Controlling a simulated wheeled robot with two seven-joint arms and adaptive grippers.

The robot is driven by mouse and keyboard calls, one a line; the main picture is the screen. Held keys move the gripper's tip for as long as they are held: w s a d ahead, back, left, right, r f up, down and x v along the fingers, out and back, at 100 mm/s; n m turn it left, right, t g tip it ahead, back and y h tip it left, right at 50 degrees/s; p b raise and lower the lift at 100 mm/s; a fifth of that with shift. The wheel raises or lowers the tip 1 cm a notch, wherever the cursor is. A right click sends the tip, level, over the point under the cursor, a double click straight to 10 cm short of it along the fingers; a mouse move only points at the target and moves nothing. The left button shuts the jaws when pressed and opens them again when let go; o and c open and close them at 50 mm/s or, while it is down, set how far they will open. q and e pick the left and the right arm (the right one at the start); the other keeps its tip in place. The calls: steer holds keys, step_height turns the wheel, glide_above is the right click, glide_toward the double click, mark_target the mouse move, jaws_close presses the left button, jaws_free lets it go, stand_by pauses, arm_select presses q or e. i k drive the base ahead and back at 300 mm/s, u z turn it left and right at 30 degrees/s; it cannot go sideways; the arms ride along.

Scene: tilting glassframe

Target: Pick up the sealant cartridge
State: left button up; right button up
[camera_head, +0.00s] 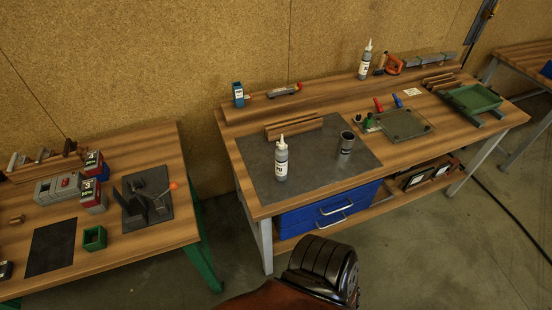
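Two bottles with white pointed nozzles and pale labels show, and I cannot tell which one is the sealant cartridge. The nearer bottle (281,162) stands upright on the dark mat (312,190) of the middle workbench. The farther bottle (365,62) stands upright on the raised back shelf of the same bench. Neither of my grippers is in view.
Wooden blocks (293,127) lie behind the nearer bottle. A glass-like plate (404,124) and green tray (473,98) sit to the right. A blue bottle (238,95) stands on the back shelf. A left table (150,237) holds tools and boxes.

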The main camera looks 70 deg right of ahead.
mark_target(281, 156)
steer(key=z, duration=0.5)
steer(key=i, duration=0.75)
steer(key=z, duration=0.8)
